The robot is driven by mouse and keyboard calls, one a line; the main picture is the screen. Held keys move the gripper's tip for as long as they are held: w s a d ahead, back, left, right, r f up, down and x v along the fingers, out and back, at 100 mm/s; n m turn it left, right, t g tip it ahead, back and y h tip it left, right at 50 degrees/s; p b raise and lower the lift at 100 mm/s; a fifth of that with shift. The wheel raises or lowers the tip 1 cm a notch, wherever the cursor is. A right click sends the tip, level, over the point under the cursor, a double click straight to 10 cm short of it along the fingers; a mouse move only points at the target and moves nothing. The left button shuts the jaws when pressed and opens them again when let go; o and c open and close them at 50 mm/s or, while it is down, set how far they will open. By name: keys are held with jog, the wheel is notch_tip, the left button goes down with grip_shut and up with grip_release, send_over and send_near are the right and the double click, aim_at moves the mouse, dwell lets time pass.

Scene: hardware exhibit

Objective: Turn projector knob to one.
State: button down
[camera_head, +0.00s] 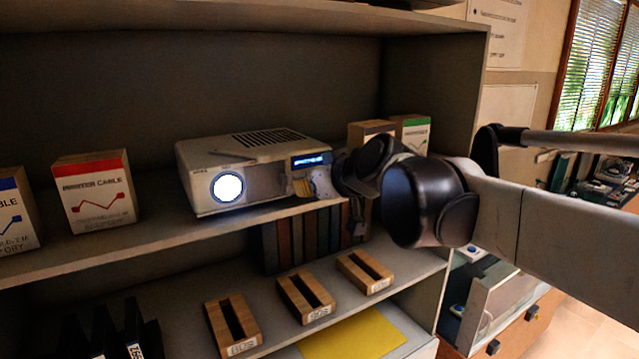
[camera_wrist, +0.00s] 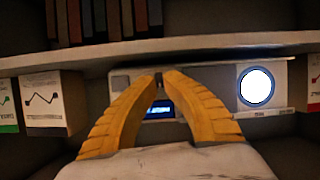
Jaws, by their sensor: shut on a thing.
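The white projector (camera_head: 215,157) stands on the upper shelf in the head view, with a bright round lens (camera_head: 227,187) and a small lit blue display (camera_head: 308,160) on its front. It appears upside down in the wrist view (camera_wrist: 215,88), with its display (camera_wrist: 159,110) between my fingers. My gripper (camera_wrist: 159,76) has its yellow fingertips brought close together against the projector front, beside the display. It also shows in the head view (camera_head: 301,187), below the display. The fingers are shut on the knob, which is mostly hidden between the tips. The knob's setting and the display's text are not readable.
A printer cable box (camera_head: 94,190) stands left of the projector, and boxes (camera_head: 413,133) stand behind its right end. The shelf board (camera_head: 150,245) runs just below the gripper. Wooden slotted blocks (camera_head: 305,297) and a yellow sheet (camera_head: 355,337) lie on the lower shelf.

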jog(key=n+h, duration=0.1)
jog(key=n+t+b, duration=0.1)
jog(key=n, duration=0.1)
jog(key=n+t+h, duration=0.1)
jog(key=shift+s+a+f+n+h, duration=0.2)
jog(key=shift+f+n+h, duration=0.1)
jog(key=shift+n, duration=0.1)
jog(key=c, duration=2)
grip_release()
jog(key=o, duration=0.4)
jog(key=shift+r, duration=0.1)
jog(key=shift+w, duration=0.35)
jog(key=v, duration=1.2)
jog(key=shift+s, duration=0.15)
